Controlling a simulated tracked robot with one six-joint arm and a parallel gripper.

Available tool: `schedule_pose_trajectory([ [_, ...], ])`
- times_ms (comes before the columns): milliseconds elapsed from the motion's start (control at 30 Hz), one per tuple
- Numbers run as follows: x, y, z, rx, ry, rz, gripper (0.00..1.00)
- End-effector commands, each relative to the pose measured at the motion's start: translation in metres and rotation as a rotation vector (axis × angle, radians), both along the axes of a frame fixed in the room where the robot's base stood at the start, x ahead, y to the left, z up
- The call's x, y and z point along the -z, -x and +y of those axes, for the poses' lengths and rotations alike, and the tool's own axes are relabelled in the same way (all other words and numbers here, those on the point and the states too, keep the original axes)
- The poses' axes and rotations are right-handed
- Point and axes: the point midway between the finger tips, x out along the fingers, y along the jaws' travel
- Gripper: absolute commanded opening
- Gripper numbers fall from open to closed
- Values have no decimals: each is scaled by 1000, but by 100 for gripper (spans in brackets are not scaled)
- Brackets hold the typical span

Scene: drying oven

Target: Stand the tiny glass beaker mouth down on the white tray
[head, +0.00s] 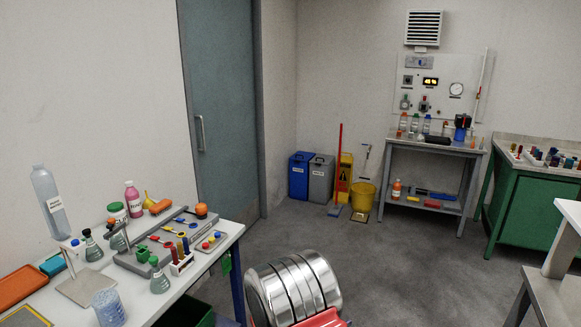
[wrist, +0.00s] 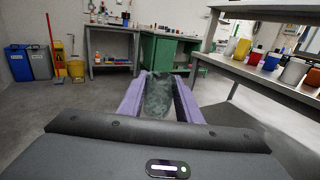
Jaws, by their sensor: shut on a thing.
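My gripper (wrist: 160,100) shows in the wrist view with two purple fingers. It is shut on a clear, greenish glass vessel (wrist: 158,95), which looks like the tiny glass beaker. The beaker is held between the fingers, clear of the bench tops, with the floor behind it. Which way its mouth points I cannot tell. My gripper does not show in the head view. I cannot pick out the white tray for certain in either view.
A crowded lab table (head: 228,238) stands at left in the head view, with flasks, bottles and a grey rack. A green cabinet (head: 523,215) stands at right. In the wrist view, a shelf with several cups (wrist: 292,70) is close on the right.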

Motion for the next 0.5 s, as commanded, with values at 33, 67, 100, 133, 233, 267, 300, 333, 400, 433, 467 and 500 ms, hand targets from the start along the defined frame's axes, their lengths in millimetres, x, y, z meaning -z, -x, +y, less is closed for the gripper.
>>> schedule_pose_trajectory([
  [33, -3, -1, -1, 0, -1, -2, 6],
  [67, -5, -1, -1, 0, -1, -2, 6],
  [100, -9, -2, -2, 0, -2, -2, 6],
  [133, -12, -2, -3, 0, -2, -2, 6],
  [233, -22, -4, -5, 1, -2, -2, 6],
  [267, -25, -5, -6, 1, -2, -3, 6],
  [300, -29, -5, -7, 1, -2, -3, 6],
  [333, -32, -6, -8, 1, -2, -3, 6],
  [400, -39, -7, -9, 1, -2, -2, 6],
  [433, -42, -8, -10, 1, -2, -2, 6],
  [467, -45, -8, -10, 0, -2, -2, 6],
  [500, -49, -9, -11, -1, -2, -2, 6],
])
